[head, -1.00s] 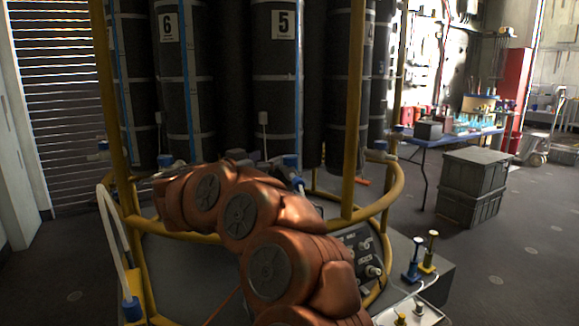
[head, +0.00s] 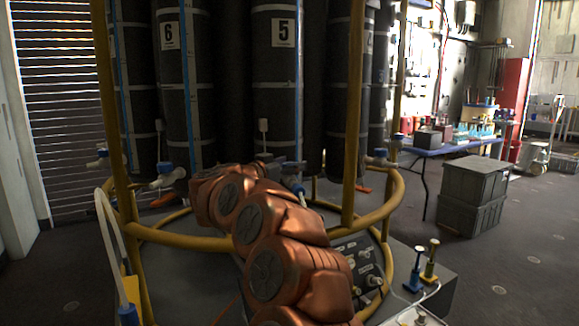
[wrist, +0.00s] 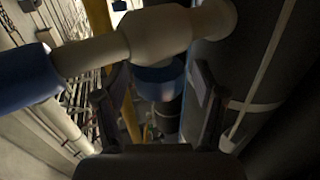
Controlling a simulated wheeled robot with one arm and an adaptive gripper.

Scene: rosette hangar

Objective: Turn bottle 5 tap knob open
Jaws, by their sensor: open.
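Bottle 5 (head: 276,100) is a tall dark cylinder with a white "5" label, upright in the rack in the head view. A pale tap with blue parts (head: 293,171) shows at its foot, partly hidden by my arm. In the wrist view a pale tap body (wrist: 150,35) crosses the top, with a blue end at left and a blue knob (wrist: 160,80) below. My gripper (wrist: 159,72) is open, its two dark fingers on either side of the blue knob. I cannot tell whether they touch it. In the head view my arm mostly hides the gripper.
Yellow rails and posts (head: 357,110) surround the bottles. Bottle 6 (head: 182,95) stands to the left, with another blue-and-white tap (head: 166,175). A control panel (head: 358,262) is at lower right. Grey crates (head: 472,182) and a blue table (head: 455,147) stand right, with open floor around.

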